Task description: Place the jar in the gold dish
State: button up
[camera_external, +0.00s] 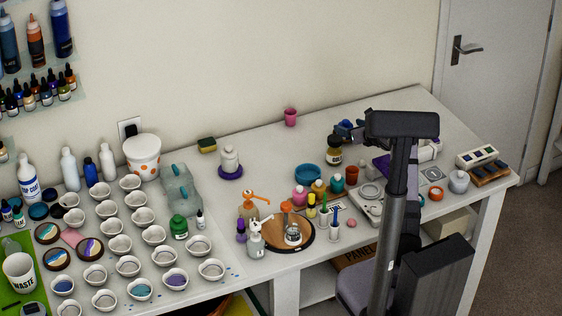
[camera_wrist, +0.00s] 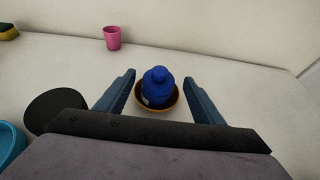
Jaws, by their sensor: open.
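A blue jar (camera_wrist: 157,90) with a narrower blue cap stands upright in a small gold dish (camera_wrist: 172,105) in the wrist view. The dish's rim shows around the jar's base. My gripper (camera_wrist: 159,78) is open, with one dark blue finger on each side of the jar and a visible gap on both sides. In the external view my gripper (camera_external: 350,130) is low over the back right of the table. There the fingers and the jar overlap, and I cannot clearly make out the dish.
A pink cup (camera_wrist: 112,38) stands behind and left of the dish. A dark round lid (camera_wrist: 55,110) and a turquoise bowl (camera_wrist: 10,145) are close on the left. Several bottles and a round wooden board (camera_external: 272,236) fill the table's middle. The table behind the dish is clear.

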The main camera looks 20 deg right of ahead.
jog(key=b+v, duration=0.1)
jog(key=v, duration=0.6)
jog(key=shift+s, duration=0.25)
jog(key=shift+r, duration=0.2)
jog(key=s+a+r+n+g+y+p, duration=0.2)
jog(key=s+a+r+n+g+p, duration=0.2)
jog(key=s+a+n+p, duration=0.55)
jog(key=s+a+r+n+g+y+p, duration=0.25)
jog(key=s+a+n+p, duration=0.35)
jog(key=a, duration=0.6)
jog(key=s+r+n+g+h+p, duration=0.2)
jog(key=s+n+g+p, duration=0.1)
jog(key=s+n, duration=0.7)
jog(key=s+d+r+n+g+h+p, duration=0.1)
jog(key=s+n+g+p, duration=0.3)
jog(key=s+n, duration=0.6)
jog(key=shift+r+n+h+p, duration=0.4)
jog(key=shift+r+h, duration=0.2)
jog(key=shift+h, duration=0.15)
